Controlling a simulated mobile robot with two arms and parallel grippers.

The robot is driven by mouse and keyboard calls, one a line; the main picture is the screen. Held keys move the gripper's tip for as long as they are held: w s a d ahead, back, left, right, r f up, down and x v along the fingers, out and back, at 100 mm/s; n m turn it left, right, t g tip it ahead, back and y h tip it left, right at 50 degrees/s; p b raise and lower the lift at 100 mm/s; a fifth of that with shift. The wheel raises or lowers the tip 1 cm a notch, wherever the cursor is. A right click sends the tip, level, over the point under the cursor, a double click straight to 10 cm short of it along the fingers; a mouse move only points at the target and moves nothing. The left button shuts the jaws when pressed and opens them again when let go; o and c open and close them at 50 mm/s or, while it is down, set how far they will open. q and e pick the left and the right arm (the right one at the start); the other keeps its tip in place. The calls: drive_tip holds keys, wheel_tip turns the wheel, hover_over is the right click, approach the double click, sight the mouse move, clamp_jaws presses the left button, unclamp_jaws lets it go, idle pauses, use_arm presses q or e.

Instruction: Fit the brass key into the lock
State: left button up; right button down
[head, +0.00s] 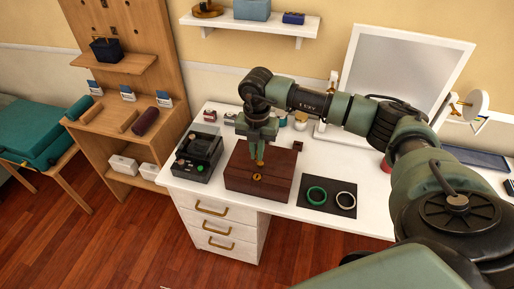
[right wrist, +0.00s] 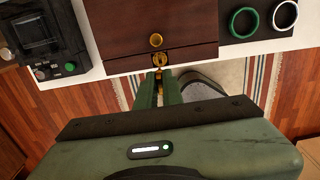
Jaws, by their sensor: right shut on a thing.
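A dark wooden box (head: 278,174) stands on the white desk, and it also shows in the right wrist view (right wrist: 190,22). My right gripper (head: 258,150) points down at the box, shut on the brass key (right wrist: 159,74). Only a small part of the key shows between the fingers. Its tip is right by the lock plate; I cannot tell whether it touches or has entered it. My left gripper is not in view.
A black device with buttons (head: 196,155) stands left of the box. A dark mat (head: 330,208) with a green ring (head: 316,196) and a white ring (head: 346,200) lies to the right. A large mirror (head: 405,75) stands behind. Drawers (head: 225,228) are below.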

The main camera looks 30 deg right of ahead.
idle(0.3)
drive_tip(key=shift+f, duration=0.15)
drive_tip(key=shift+f+b, duration=0.2)
drive_tip(key=shift+b, duration=0.15)
drive_tip(key=b, duration=0.4)
hover_over(257, 179)
drive_tip(key=shift+w+d+f, duration=0.15)
drive_tip(key=shift+w+f, duration=0.05)
drive_tip(key=shift+f, duration=1.1)
drive_tip(key=shift+w+d+f, duration=0.1)
drive_tip(key=shift+w+f, duration=0.1)
drive_tip(key=shift+f, duration=1.05)
drive_tip(key=shift+f+b, duration=0.9)
drive_tip(key=shift+f, duration=0.5)
drive_tip(key=c, duration=1.5)
unclamp_jaws()
